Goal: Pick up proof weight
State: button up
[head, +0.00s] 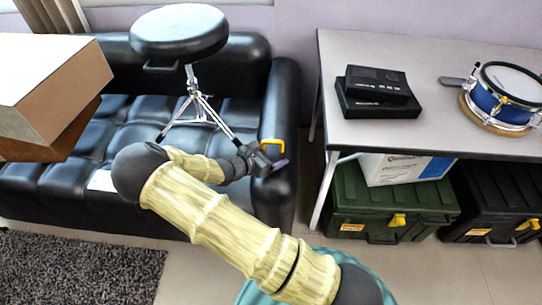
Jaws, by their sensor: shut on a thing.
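My gripper (267,161) is small and dark in the head view, in front of the black sofa's right armrest. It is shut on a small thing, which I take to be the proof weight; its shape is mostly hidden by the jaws. A yellow bracket-shaped piece (273,142) and a dull purple piece show right at the jaws. I cannot tell which of these belongs to the weight. I see no other proof weight.
The black sofa (60,185) carries a round stool (180,30) and, at left, cardboard boxes (50,85) show. A table (440,135) at right holds black boxes (377,92) and a blue drum (505,97). Green (385,205) and black cases stand below.

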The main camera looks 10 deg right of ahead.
aim_at(271, 141)
notch_tip(271, 141, up, 9)
jog(key=shift+f+p, duration=0.15)
jog(key=shift+p, duration=0.95)
